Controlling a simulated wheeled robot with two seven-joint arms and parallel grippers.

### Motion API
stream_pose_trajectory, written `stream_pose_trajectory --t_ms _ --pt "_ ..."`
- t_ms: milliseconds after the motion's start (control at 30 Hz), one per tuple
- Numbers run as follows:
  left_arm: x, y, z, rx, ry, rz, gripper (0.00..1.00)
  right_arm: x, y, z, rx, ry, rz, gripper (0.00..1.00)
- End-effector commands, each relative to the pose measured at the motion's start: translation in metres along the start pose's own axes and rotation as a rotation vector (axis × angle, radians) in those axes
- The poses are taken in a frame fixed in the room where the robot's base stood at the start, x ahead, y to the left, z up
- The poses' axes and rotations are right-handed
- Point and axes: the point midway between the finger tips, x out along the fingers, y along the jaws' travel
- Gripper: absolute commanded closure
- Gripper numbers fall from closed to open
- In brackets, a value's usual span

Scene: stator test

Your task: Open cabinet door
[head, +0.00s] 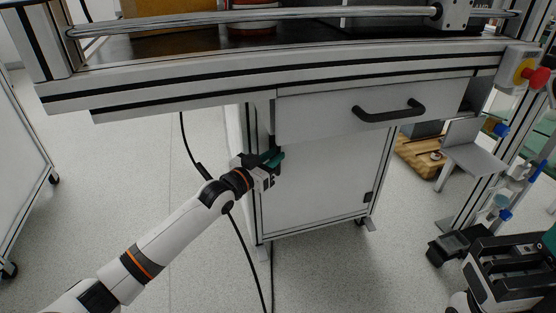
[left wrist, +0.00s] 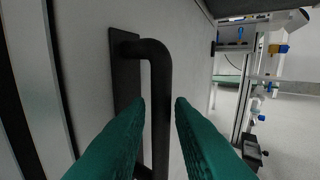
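The white cabinet door (head: 325,185) is under the workbench, below a drawer, and looks closed. Its black upright bar handle (left wrist: 158,75) shows in the left wrist view. In the head view my left gripper (head: 275,158) is at the door's upper left edge and hides the handle. In the left wrist view the green fingers of my left gripper (left wrist: 160,108) are apart, one on each side of the bar. A gap shows beside the bar, so they are not clamped on it. Dark and white parts at the head view's lower right may be my right gripper; its fingers are not clear.
A drawer (head: 370,110) with a black handle (head: 388,112) is above the door. The workbench edge (head: 290,75) overhangs the cabinet. A black cable (head: 240,235) hangs left of it. A red emergency button (head: 535,75) is at the right. The floor in front is clear.

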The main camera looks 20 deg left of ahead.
Motion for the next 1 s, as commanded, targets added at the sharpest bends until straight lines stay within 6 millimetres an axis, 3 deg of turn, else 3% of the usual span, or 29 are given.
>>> stream_pose_trajectory --t_ms 200,533,700,1000 --pt "0.02 0.0 -0.002 -0.001 0.001 0.0 0.79 0.004 0.001 0.003 -0.004 -0.029 0.011 1.0" --pt "0.024 0.0 0.0 -0.001 0.002 0.0 0.79 0.006 0.001 0.003 -0.004 -0.032 0.013 1.0" --pt "0.023 0.0 0.0 0.0 0.001 0.0 1.0 0.006 0.001 0.002 -0.004 -0.031 0.013 1.0" --pt "0.023 -0.002 0.0 -0.001 0.001 0.002 1.0 0.008 0.001 0.003 -0.004 -0.033 0.013 1.0"
